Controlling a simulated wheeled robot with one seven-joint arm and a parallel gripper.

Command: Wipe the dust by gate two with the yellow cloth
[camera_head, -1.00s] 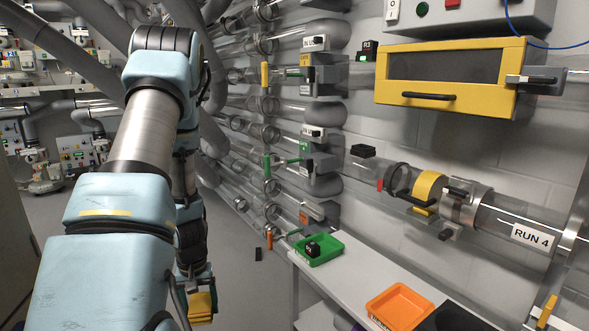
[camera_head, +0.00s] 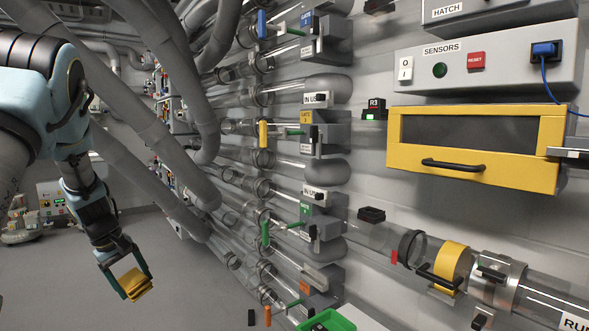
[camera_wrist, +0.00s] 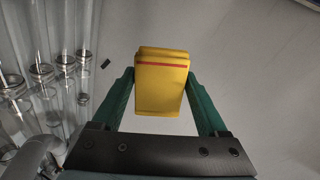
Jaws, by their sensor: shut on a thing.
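My gripper (camera_head: 124,281) is shut on the folded yellow cloth (camera_head: 136,285), which hangs out over the grey floor at the lower left of the head view. In the wrist view the cloth (camera_wrist: 162,92), with a red stripe, sits between the two green fingers. Gates with coloured handles stand in a column on the tube wall: blue (camera_head: 261,24), yellow (camera_head: 263,134), green (camera_head: 265,234) and orange. The yellow-labelled gate (camera_head: 325,134) has a number too small to read surely. My gripper is well left of the gates and apart from them. I cannot make out dust.
Clear tubes and grey hoses (camera_head: 180,75) fill the space between my arm and the gates. A yellow-framed hatch (camera_head: 475,185) and a sensor box (camera_head: 425,88) are on the right wall. A green tray (camera_head: 330,321) is at the bottom edge.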

